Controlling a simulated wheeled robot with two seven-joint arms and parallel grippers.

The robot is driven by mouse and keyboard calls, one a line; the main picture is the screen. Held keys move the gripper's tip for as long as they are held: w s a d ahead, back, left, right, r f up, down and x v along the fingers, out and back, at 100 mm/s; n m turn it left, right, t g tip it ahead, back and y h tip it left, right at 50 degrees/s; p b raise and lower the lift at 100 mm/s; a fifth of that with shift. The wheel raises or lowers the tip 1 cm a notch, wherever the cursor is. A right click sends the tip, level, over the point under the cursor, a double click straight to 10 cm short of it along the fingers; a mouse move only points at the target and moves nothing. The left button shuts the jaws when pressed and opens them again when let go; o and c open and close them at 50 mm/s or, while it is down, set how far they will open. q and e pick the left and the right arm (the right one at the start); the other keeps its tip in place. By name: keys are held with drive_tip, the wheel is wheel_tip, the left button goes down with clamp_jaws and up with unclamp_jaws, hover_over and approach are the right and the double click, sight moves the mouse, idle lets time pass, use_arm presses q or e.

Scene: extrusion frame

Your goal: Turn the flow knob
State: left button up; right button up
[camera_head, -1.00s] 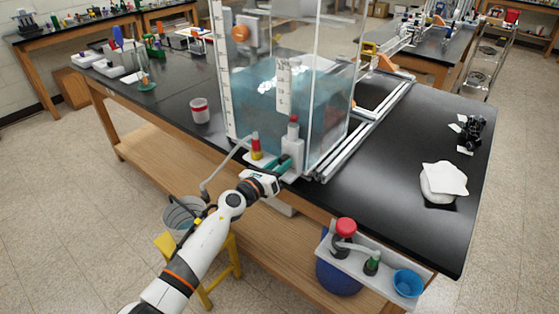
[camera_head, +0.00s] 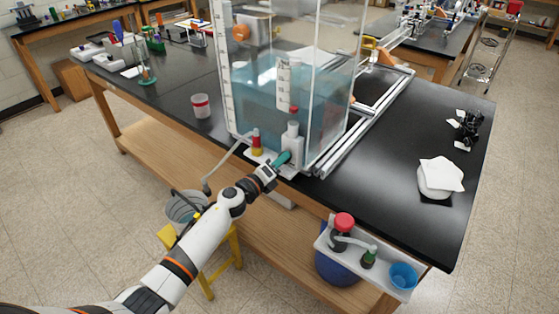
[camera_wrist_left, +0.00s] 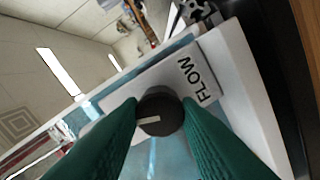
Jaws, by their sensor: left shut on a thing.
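The flow knob (camera_wrist_left: 159,111) is a dark round knob with a pale pointer line, on a light panel beside a "FLOW" label (camera_wrist_left: 197,80) in the left wrist view. The green fingers of my left gripper (camera_wrist_left: 160,118) are closed on it from both sides. In the head view, my left gripper (camera_head: 284,158) reaches the grey-white unit (camera_head: 293,148) at the front of the clear water tank (camera_head: 325,110). The knob itself is hidden there by the fingers. My right gripper is not in view.
A red-and-yellow fitting (camera_head: 257,143) with a hose stands just left of my left gripper. A grey bucket (camera_head: 186,208) sits on a yellow stool (camera_head: 228,262) below. A white shelf (camera_head: 365,264) with a red-capped bottle and blue cup hangs at the front edge. The right tabletop is mostly clear.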

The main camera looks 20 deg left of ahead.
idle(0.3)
use_arm(q)
drive_tip(key=o, duration=1)
drive_tip(key=shift+b+v, duration=0.6)
drive_tip(key=shift+v, duration=5.45)
